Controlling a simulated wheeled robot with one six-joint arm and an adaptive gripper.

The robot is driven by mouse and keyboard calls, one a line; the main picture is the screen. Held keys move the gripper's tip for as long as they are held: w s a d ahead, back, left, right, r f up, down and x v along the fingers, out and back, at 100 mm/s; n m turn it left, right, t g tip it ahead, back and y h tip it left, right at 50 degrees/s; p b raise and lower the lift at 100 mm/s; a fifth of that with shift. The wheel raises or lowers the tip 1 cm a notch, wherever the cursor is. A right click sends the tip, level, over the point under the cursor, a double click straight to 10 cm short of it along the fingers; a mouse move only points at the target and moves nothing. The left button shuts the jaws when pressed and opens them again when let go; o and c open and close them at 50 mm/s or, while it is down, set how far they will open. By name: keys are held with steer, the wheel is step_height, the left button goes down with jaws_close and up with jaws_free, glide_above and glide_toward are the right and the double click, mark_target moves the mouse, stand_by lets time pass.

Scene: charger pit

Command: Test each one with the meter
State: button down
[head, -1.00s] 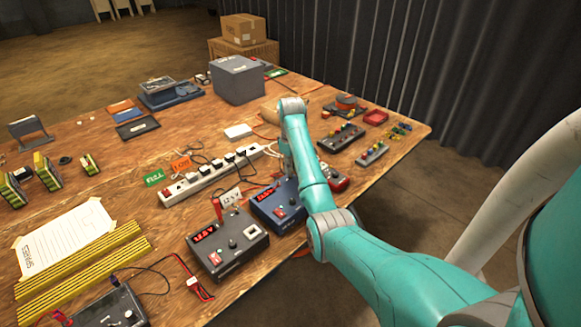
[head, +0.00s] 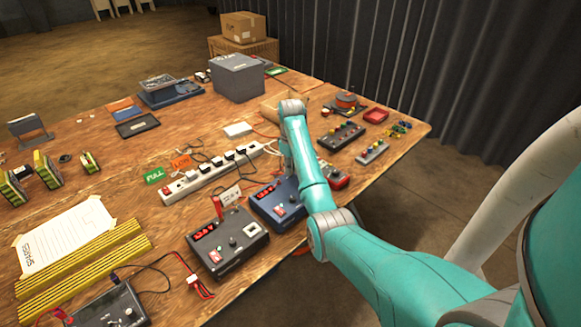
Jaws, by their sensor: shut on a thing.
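Several yellow-and-black packs (head: 45,172) stand at the left of the table. A grey box with a red display (head: 228,243) and a blue box with a red display (head: 276,204) sit near the front edge. Which thing is the meter I cannot tell. My gripper (head: 285,158) is low over the table behind the blue box, mostly hidden by my own forearm. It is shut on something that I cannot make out. A small red-and-black thing (head: 337,178) shows just right of my forearm.
A white power strip (head: 208,174) with plugs lies mid-table, beside a green FULL card (head: 154,176) and an orange LOW card (head: 181,162). A dark box with leads (head: 105,306) is at lower left. A large grey box (head: 238,78) stands at the back.

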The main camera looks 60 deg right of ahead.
steer(key=shift+f, duration=0.3)
stand_by(0.8)
steer(key=c, duration=1)
jaws_free()
steer(key=shift+c, duration=0.2)
steer(key=shift+o, duration=0.2)
steer(key=shift+o, duration=1.4)
steer(key=shift+s, duration=0.15)
